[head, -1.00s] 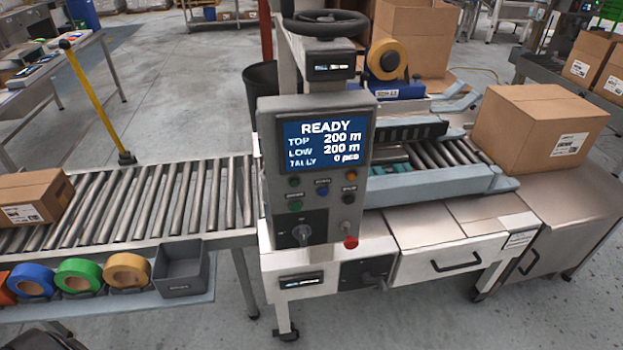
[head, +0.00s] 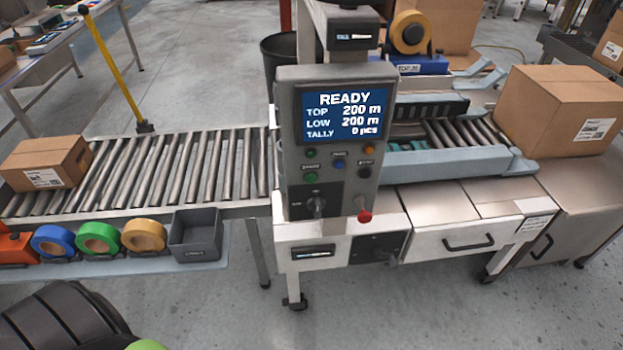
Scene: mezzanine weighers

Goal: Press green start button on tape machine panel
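The tape machine's grey control panel (head: 330,195) stands upright near the middle of the head view, facing me. Its blue screen (head: 344,117) reads READY, TOP 200 m, LOW 200 m, TALLY 0 pcs. The lower green button (head: 311,177) is at the panel's left, under a small dark label too blurred to read surely. A smaller green lamp (head: 311,153) sits above it. A blue button (head: 338,165) and a black button (head: 365,172) are to the right. Nothing covers the buttons. Neither of my grippers is in view.
A red mushroom knob (head: 365,216) and a dark rotary switch (head: 316,206) sit low on the panel. A roller conveyor (head: 150,185) with a carton (head: 45,160) runs left. Tape rolls and a grey bin (head: 195,236) line its front. Floor before the machine is clear.

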